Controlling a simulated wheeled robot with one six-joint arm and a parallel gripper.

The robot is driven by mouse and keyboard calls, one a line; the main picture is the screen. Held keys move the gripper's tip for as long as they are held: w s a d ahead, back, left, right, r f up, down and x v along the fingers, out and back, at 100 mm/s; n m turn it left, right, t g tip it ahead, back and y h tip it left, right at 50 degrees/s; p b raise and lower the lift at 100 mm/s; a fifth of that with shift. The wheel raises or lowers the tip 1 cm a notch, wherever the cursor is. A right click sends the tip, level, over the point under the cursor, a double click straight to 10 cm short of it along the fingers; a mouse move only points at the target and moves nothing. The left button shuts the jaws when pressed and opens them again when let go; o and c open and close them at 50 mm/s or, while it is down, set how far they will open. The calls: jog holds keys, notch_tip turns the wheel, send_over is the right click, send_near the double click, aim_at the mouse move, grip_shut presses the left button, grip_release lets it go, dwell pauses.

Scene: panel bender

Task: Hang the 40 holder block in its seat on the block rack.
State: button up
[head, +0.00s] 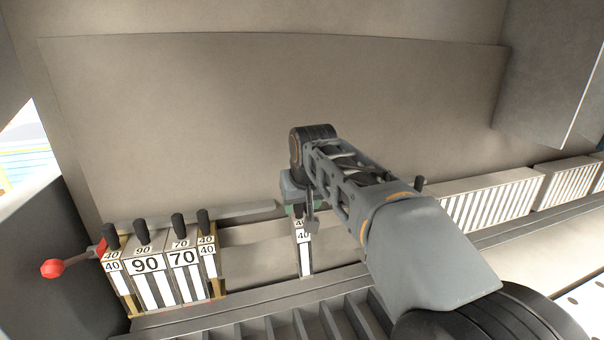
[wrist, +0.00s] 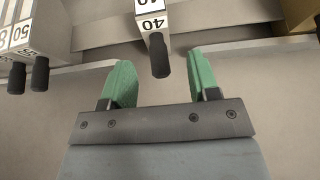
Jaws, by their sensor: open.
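A narrow white 40 holder block (head: 304,256) with black stripes stands upright and alone in the gap of the row in the head view. My gripper (head: 300,206) is right above it and hides its top. In the wrist view, the 40 block (wrist: 153,20) is at the top centre, with its black knob (wrist: 160,58) pointing toward me. My gripper (wrist: 166,72) is open there, its two green fingers on either side of the knob with clear space at both sides. I cannot tell whether the block is hanging in a seat.
Blocks marked 40, 90 (head: 147,265), 70 (head: 184,260) and 40 stand at the left, near a red ball-ended lever (head: 52,268). More striped blocks (head: 490,208) line the right. A tall plain panel (head: 200,120) rises behind; slots (head: 270,328) lie in front.

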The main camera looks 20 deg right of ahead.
aim_at(298, 217)
notch_tip(298, 217, up, 4)
jog(key=w, duration=0.1)
jog(key=x, duration=0.5)
jog(key=b+x, duration=0.1)
jog(key=x, duration=0.1)
jog(key=shift+w+d+f, duration=0.2)
jog(key=shift+d+f, duration=0.1)
jog(key=shift+b+x, duration=0.45)
jog(key=shift+x, duration=0.5)
jog(key=shift+w, duration=0.1)
jog(key=shift+c, duration=0.4)
jog(key=c, duration=0.9)
jog(key=shift+r, duration=0.1)
grip_shut()
